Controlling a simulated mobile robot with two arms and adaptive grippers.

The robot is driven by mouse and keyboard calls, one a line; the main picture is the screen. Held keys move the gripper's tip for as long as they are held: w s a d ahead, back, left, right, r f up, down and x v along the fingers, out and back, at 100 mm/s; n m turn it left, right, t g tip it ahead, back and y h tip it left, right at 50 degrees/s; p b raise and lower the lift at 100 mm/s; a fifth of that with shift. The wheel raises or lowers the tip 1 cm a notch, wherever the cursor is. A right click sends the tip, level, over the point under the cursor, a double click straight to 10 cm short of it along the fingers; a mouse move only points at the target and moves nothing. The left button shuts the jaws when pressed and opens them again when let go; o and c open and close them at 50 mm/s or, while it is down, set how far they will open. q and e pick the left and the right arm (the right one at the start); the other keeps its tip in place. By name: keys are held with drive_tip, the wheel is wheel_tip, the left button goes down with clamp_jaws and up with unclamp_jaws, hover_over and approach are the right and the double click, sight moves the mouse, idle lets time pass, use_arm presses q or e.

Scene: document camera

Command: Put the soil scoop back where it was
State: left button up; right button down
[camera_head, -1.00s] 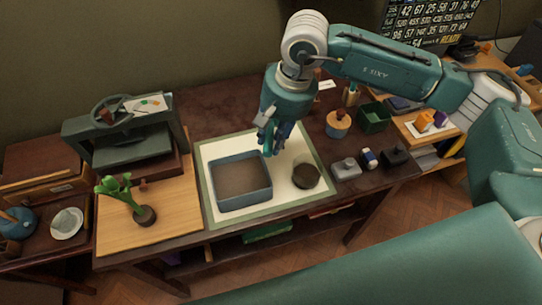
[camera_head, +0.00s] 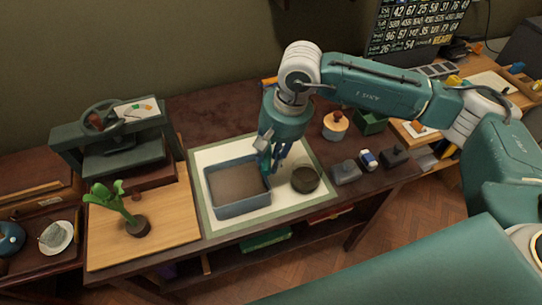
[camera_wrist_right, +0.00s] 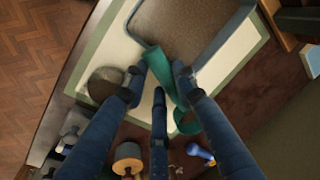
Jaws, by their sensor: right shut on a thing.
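The green soil scoop (camera_wrist_right: 161,65) is in my right gripper (camera_wrist_right: 160,82), as the right wrist view shows. Its flat part lies between the blue fingers, and a curled green end (camera_wrist_right: 187,125) shows below the right finger. In the head view my right gripper (camera_head: 271,160) points down at the right edge of the blue-grey tray of soil (camera_head: 240,209), and the scoop is mostly hidden by the fingers. The tray stands on a white mat with a green border (camera_head: 207,212). I cannot tell whether the scoop touches the mat or tray. My left gripper is not in view.
A round dark pot (camera_head: 305,180) stands on the mat just right of the gripper. Small grey and black items, including a grey block (camera_head: 346,172), stand right of the mat. A plant (camera_head: 114,200) on a wooden board and a green press (camera_head: 110,140) are at the left.

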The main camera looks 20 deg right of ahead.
drive_tip(key=shift+f+b, duration=0.35)
drive_tip(key=shift+b, duration=0.1)
drive_tip(key=c, duration=1.4)
unclamp_jaws()
drive_tip(key=shift+r, duration=0.1)
drive_tip(key=shift+r+p, duration=0.7)
drive_tip(key=shift+p, duration=0.35)
drive_tip(key=shift+r, duration=0.3)
drive_tip(key=r, duration=0.3)
drive_tip(key=s+d+r+b, duration=0.1)
drive_tip(key=r, duration=0.3)
drive_tip(key=d+r+b, duration=0.1)
drive_tip(key=r, duration=0.3)
drive_tip(key=shift+s, duration=0.15)
